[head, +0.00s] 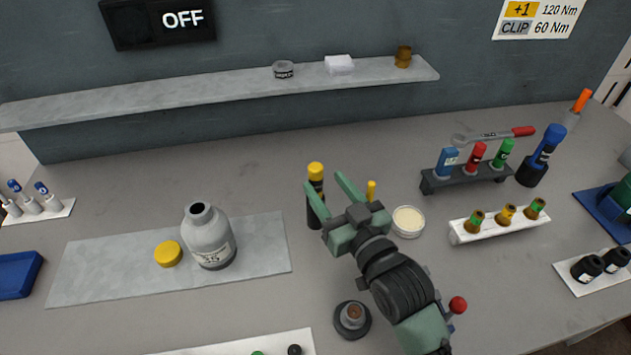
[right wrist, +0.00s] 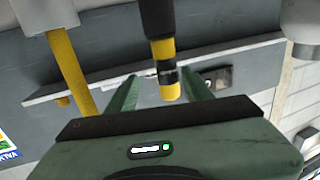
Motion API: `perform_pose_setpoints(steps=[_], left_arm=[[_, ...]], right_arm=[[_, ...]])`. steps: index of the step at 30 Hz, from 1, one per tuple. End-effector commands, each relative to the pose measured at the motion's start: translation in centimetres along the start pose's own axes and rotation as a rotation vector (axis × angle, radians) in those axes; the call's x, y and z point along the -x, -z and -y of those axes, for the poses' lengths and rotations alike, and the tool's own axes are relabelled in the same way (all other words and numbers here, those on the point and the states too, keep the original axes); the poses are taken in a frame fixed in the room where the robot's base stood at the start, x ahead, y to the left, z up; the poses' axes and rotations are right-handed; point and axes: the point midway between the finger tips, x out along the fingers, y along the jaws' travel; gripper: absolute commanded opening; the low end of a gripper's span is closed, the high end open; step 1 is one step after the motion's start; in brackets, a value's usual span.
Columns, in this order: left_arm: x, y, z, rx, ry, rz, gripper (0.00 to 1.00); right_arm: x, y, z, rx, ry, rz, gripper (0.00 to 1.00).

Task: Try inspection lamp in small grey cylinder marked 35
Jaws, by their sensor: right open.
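The inspection lamp, which I take to be the black upright cylinder with a yellow top (head: 316,172), stands on the table. My right gripper (head: 326,182) is open, with its fingers pointing towards the lamp. In the right wrist view the lamp (right wrist: 164,55) appears upside down, in line with the gap between the fingers (right wrist: 158,92); I cannot tell whether they touch it. The small grey cylinder (head: 208,240), bottle-shaped with an open dark mouth, stands upright on a grey mat; its marking is too blurred to read surely. My left gripper is not in view.
A yellow cap (head: 168,254) lies on the mat (head: 100,271) left of the grey cylinder. Near my right arm are a round cream-filled dish (head: 408,220) and a dark round holder (head: 352,319). Racks of coloured tubes (head: 468,176) stand at the right. A shelf (head: 220,84) runs along the wall.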

Motion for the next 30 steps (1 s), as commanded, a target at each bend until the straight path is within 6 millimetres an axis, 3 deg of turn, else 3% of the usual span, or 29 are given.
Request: perform_pose_setpoints(steps=[10,16,24,26,30], left_arm=[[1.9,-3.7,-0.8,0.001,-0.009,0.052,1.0],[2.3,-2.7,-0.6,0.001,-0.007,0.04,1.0],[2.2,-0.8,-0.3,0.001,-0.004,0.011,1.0],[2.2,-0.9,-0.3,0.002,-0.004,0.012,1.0],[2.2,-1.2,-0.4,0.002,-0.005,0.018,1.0]], right_arm=[[-4.3,0.0,0.6,-0.001,0.0,0.003,0.51],[-6.5,-0.3,0.7,0.0,0.0,0.002,0.51],[-6.8,-0.5,0.7,0.0,-0.001,0.003,0.51],[-6.8,-0.5,0.7,0.0,-0.001,0.003,0.37],[-6.8,-0.5,0.7,0.0,-0.001,0.003,0.0]])
